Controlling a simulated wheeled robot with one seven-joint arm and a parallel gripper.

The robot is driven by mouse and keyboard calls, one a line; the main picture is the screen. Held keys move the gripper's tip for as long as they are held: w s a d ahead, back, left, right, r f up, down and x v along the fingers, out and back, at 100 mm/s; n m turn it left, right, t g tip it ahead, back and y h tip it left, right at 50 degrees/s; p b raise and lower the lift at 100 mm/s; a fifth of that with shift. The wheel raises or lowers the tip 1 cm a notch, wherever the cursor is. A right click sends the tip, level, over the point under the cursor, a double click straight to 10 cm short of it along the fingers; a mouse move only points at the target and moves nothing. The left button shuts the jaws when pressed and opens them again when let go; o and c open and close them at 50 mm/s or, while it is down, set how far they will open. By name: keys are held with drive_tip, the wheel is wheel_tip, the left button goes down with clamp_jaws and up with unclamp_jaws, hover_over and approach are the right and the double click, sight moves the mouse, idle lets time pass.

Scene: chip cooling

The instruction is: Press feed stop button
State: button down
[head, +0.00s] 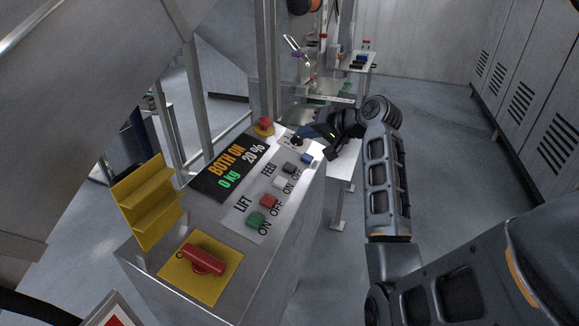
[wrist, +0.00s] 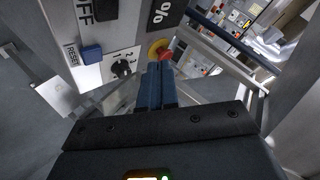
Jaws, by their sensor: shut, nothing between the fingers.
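The control panel (head: 232,205) shows a FEED pair of buttons in the head view. The white button (head: 280,182) is by ON and the dark grey button (head: 289,168) is by OFF. My gripper (head: 306,132) is above the far end of the panel, beyond the FEED buttons and close to the black rotary knob (head: 296,142). In the wrist view, its blue fingers (wrist: 160,68) are together and empty, beside the knob (wrist: 121,68).
A blue RESET button (head: 307,158) sits near the FEED buttons. A red emergency stop (head: 264,127) stands up at the panel's far edge. LIFT has a green button (head: 256,220) and a red button (head: 269,201). A red rotary switch (head: 204,259) is at the near end.

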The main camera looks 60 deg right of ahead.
sight(287, 163)
drive_tip(key=f+b, duration=0.2)
drive_tip(key=w+f+b, duration=0.1)
drive_tip(key=f+b, duration=0.1)
drive_tip(key=b, duration=0.1)
drive_tip(key=w+f+b, duration=0.1)
drive_tip(key=f+b, duration=0.1)
drive_tip(key=shift+a+f, duration=0.15)
drive_tip(key=shift+f, duration=0.15)
drive_tip(key=shift+w+f+b, duration=0.3)
drive_tip(key=shift+f+b, duration=0.1)
drive_tip(key=shift+f, duration=0.5)
drive_tip(key=shift+f, duration=0.15)
idle(1.1)
drive_tip(key=shift+w+f, duration=0.15)
drive_tip(key=shift+f, duration=0.1)
drive_tip(key=shift+w+f, duration=0.15)
drive_tip(key=shift+f, duration=0.35)
idle(0.8)
drive_tip(key=shift+s+r+p, duration=0.3)
drive_tip(key=shift+r+p, duration=0.6)
